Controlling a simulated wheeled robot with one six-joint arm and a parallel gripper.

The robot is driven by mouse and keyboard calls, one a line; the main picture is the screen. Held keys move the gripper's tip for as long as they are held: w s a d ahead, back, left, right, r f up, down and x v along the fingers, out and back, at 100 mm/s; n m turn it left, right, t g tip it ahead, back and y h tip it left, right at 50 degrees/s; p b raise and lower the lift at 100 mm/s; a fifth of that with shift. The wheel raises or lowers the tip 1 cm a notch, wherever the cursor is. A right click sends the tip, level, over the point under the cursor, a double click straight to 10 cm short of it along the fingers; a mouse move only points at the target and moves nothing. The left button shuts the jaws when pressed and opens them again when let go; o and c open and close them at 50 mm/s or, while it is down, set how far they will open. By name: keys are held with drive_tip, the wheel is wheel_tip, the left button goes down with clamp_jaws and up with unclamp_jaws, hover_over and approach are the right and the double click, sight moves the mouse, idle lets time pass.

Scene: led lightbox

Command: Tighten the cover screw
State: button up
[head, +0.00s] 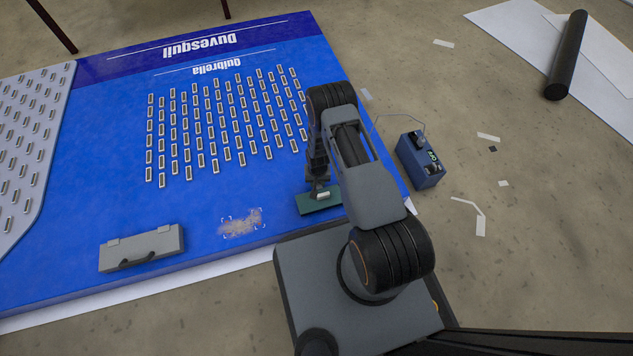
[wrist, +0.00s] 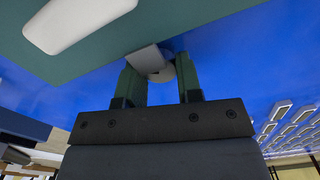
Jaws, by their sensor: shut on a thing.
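In the wrist view my gripper (wrist: 157,68) has its two dark green fingers on either side of a small pale round piece, which looks like the cover screw (wrist: 161,75). It is shut on this piece. A grey tab (wrist: 146,58) lies against it, at the edge of a teal plate (wrist: 185,22). A white rounded block (wrist: 78,22) sits on the plate. In the head view the teal plate (head: 309,205) lies on the blue panel near its front right edge, under my gripper (head: 318,184). My arm hides part of it, and the screw cannot be made out there.
The blue lightbox panel (head: 200,205) carries rows of small LED modules (head: 200,160). A grey case (head: 140,248) and a brown dusty patch (head: 240,223) lie left of the plate. A blue device (head: 420,160) with a wire stands on the floor right of my arm.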

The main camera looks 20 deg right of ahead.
drive_tip(key=shift+m, duration=1.1)
drive_tip(key=o, duration=0.9)
drive_tip(key=shift+o, duration=0.2)
drive_tip(key=shift+r, duration=0.1)
wheel_tip(320, 180, up, 14)
drive_tip(key=p, duration=0.5)
drive_tip(key=shift+f+p, duration=0.2)
drive_tip(key=shift+p, duration=0.1)
